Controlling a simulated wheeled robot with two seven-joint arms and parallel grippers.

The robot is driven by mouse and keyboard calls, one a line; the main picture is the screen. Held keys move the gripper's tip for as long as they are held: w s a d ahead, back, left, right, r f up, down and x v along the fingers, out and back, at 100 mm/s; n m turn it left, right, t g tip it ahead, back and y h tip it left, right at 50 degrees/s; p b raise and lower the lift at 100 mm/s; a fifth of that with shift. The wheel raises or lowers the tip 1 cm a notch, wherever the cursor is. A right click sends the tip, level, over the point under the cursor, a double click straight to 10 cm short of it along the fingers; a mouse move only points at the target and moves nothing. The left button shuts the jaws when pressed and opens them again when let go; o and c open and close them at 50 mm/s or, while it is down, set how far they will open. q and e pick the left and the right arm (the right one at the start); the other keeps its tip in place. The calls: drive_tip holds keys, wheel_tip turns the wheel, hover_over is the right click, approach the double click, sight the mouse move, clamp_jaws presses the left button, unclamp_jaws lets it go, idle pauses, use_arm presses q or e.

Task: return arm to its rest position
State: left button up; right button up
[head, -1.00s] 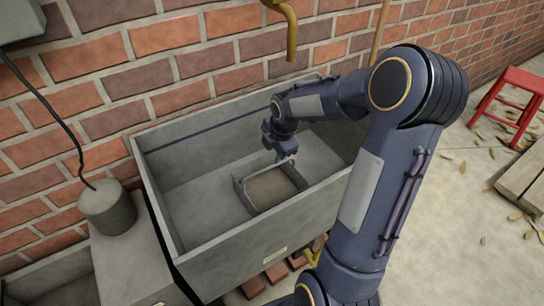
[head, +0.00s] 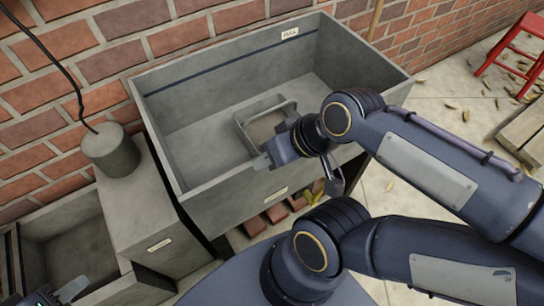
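My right gripper (head: 298,174) is over the front rim of the large grey trough, on the near side of the small grey box. Its two fingers are spread apart, with nothing visible between them. The arm reaches in from the right with its elbow bent. My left gripper (head: 58,293) shows only in part at the bottom left corner, with one grey fingertip in sight, so its opening is unclear.
The grey trough (head: 205,215) stands against a brick wall. A grey cylinder (head: 112,150) stands on a block at left. A red stool (head: 515,50) is at the far right.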

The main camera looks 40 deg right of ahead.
drive_tip(key=shift+s+a+m, duration=0.15)
drive_tip(key=shift+s+m, duration=0.05)
drive_tip(key=shift+m, duration=0.1)
wheel_tip(320, 180, up, 15)
drive_tip(key=p, duration=1.5)
drive_tip(key=shift+w+a, duration=0.1)
